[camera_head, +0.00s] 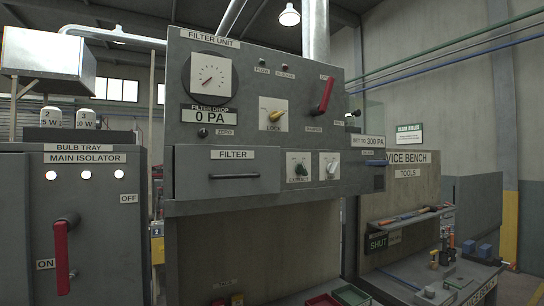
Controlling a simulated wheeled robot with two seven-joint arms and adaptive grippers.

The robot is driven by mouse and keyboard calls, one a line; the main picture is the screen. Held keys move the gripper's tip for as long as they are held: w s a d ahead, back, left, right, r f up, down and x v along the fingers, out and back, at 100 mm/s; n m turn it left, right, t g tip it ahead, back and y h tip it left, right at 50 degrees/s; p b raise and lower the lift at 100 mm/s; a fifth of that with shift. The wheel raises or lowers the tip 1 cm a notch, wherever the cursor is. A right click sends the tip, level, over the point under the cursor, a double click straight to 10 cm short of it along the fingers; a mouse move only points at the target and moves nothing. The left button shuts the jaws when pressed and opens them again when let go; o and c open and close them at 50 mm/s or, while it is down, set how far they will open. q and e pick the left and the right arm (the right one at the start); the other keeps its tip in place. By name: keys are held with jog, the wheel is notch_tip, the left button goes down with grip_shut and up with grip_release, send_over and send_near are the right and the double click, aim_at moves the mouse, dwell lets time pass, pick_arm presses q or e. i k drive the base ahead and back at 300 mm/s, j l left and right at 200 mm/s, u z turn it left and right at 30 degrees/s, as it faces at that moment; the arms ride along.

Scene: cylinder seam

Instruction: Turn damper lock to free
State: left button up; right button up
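Neither of my grippers shows in the head view, and nothing touches the knob or the lever.
A dial gauge (209,77) and a 0 PA display (209,115) are left of the knob. Below are the filter drawer (228,171) and two small knobs (300,166). The main isolator cabinet (95,215) stands left, the service bench (405,215) right. Space before the knob looks clear.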

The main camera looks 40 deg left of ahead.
aim_at(274, 117)
jog(key=u, duration=1.3)
